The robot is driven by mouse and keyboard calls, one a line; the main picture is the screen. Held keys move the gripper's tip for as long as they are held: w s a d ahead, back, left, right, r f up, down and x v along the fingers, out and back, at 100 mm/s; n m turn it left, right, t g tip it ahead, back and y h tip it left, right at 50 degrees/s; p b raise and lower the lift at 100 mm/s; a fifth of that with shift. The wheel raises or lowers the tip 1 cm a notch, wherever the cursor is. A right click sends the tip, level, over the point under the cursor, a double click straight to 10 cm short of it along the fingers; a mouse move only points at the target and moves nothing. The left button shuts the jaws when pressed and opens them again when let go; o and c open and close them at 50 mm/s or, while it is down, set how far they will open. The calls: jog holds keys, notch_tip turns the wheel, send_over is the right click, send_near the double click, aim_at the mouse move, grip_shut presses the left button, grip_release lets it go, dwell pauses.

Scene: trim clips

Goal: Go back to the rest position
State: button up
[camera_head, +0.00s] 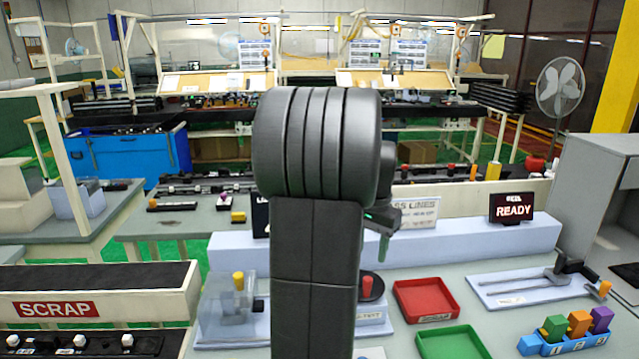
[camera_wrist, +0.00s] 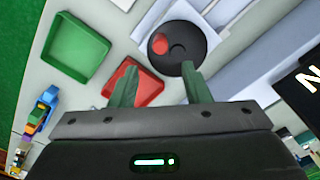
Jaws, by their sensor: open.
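My arm rises in the middle of the head view and hides part of the bench behind it. My gripper (camera_head: 384,243) shows just right of the arm, with its green fingers pointing down above the bench. In the wrist view my gripper (camera_wrist: 160,85) has its two green fingers spread apart, with nothing between them. A black round fixture (camera_wrist: 183,60) with a red-orange knob (camera_wrist: 160,43) lies beyond the fingertips. The red tray (camera_wrist: 148,91) is partly hidden behind the left finger.
The red tray (camera_head: 427,299) and green tray (camera_head: 452,344) lie on the bench. A blue rack (camera_head: 566,343) holds coloured clips at the front right. A slide fixture (camera_head: 530,287) stands behind it, below a READY sign (camera_head: 513,207). A SCRAP bin (camera_head: 100,291) is at left.

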notch_tip(320, 180, down, 11)
jog(key=shift+f+p, duration=0.2)
jog(key=shift+p, duration=0.35)
jog(key=shift+a+f+m, duration=0.1)
jog(key=shift+a+m, duration=0.1)
jog(key=shift+m, duration=0.3)
jog(key=shift+d, duration=0.1)
